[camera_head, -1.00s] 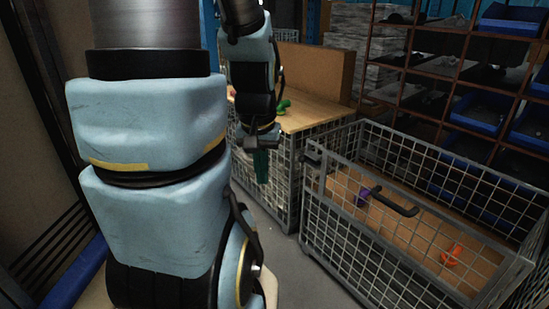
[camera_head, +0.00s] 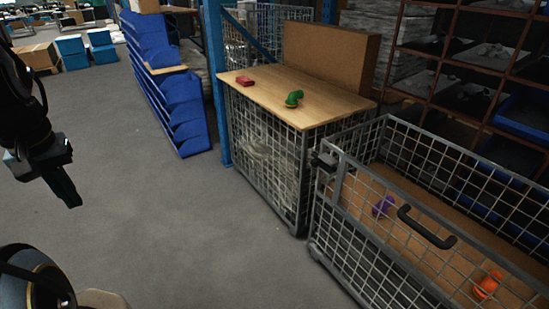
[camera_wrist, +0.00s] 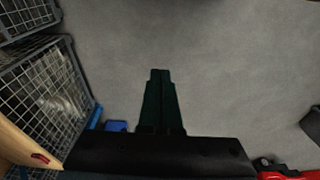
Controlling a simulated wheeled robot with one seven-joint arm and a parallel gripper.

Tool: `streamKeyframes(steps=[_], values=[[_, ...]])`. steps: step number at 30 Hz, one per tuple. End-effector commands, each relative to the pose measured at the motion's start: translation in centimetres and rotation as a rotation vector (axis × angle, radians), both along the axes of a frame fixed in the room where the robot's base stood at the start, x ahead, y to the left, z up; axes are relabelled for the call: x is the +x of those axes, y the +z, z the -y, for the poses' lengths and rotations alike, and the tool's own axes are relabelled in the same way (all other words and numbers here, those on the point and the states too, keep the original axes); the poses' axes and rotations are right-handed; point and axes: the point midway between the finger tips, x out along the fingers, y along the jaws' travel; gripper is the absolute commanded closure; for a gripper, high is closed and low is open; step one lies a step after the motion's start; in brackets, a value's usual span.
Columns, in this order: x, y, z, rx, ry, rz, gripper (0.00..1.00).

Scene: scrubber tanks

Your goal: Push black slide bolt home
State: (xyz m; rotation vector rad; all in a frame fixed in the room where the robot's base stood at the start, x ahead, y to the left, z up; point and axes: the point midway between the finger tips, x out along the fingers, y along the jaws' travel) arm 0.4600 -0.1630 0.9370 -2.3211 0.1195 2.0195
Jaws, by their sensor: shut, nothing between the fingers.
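A small black latch (camera_head: 326,161), which looks like the slide bolt, sits at the top left corner of the wire cage's front gate (camera_head: 335,205). It is too small to tell how far its bolt is pushed in. A black bar handle (camera_head: 427,228) is fixed on the same gate. My gripper (camera_head: 70,194) hangs at the far left of the head view, well away from the latch, with free floor between. Its dark green fingers are together and empty in the wrist view (camera_wrist: 160,74). The latch is not seen in the wrist view.
Inside the open-topped cage lie a purple item (camera_head: 382,206) and an orange item (camera_head: 487,285). A wooden-topped cage (camera_head: 300,92) beside it bears a green item (camera_head: 293,99) and a red item (camera_head: 245,82). Blue bins (camera_head: 172,95) stand behind.

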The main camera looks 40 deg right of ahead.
Motion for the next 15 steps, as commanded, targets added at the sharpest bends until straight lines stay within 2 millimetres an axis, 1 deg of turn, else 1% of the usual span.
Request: streamKeyframes(steps=[11, 14, 15], values=[[0.1, -0.1, 0.1, 0.000, 0.000, 0.003, 1.00], [1.6, -1.4, 0.9, -0.004, 0.004, 0.035, 1.00], [2.8, -2.4, 1.6, -0.010, 0.006, 0.061, 1.00]])
